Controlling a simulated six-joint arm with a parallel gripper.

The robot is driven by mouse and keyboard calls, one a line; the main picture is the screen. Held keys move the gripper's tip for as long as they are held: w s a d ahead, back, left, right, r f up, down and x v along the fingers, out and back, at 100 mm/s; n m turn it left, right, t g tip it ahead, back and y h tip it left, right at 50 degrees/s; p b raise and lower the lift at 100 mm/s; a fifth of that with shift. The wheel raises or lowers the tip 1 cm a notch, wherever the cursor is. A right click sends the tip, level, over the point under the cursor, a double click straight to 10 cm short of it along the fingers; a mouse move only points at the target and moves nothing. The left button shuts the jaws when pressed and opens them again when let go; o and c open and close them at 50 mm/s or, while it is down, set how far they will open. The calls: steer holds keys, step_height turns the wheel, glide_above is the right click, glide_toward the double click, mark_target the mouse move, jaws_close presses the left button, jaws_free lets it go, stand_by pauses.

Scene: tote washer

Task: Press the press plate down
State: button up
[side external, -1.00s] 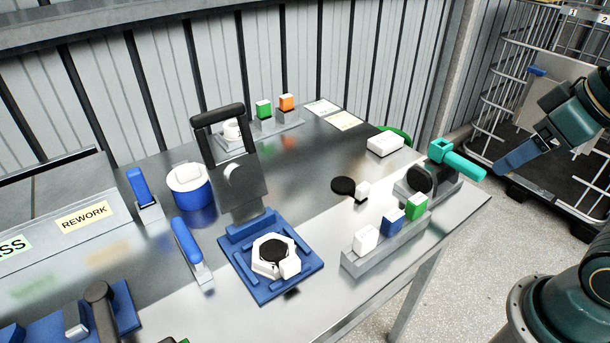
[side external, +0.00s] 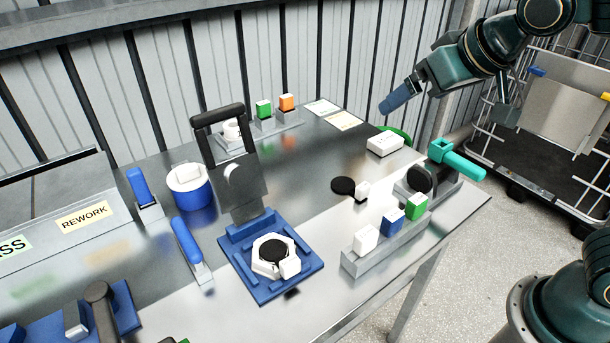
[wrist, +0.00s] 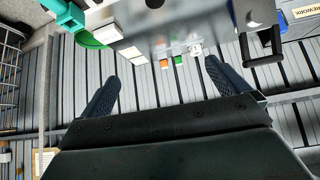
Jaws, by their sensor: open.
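The press plate (side external: 243,186) is a dark grey plate with a black bar handle (side external: 217,116) on top. It stands raised, hinged at the back of a blue fixture base (side external: 262,292). A white housing (side external: 266,268) with a black round part (side external: 273,250) sits in the base under the open plate. In the wrist view the plate (wrist: 254,14) and its black handle show at the upper right. My gripper (side external: 402,96) is open and empty, high above the table's far right end, well apart from the plate. Its two fingers (wrist: 162,72) are spread in the wrist view.
A rail with white, blue and green blocks (side external: 366,239) stands right of the fixture. A teal-handled clamp (side external: 457,161) is near the right edge. A black disc (side external: 343,185) lies mid-table.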

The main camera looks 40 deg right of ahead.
steer(key=w+a+t, duration=0.3)
steer(key=w+a, duration=0.5)
steer(key=a, duration=0.4)
steer(key=n+t, duration=0.1)
steer(key=t, duration=0.1)
glide_toward(219, 110)
steer(key=s, duration=0.1)
steer(key=s+r, duration=0.1)
steer(key=shift+s+d+y, duration=0.25)
steer(key=shift+s+y, duration=0.1)
steer(key=shift+y, duration=0.05)
steer(key=x, duration=1.3)
steer(key=shift+w, duration=0.45)
steer(key=c, duration=1.1)
steer(key=shift+c, duration=0.2)
steer(key=shift+s, duration=0.15)
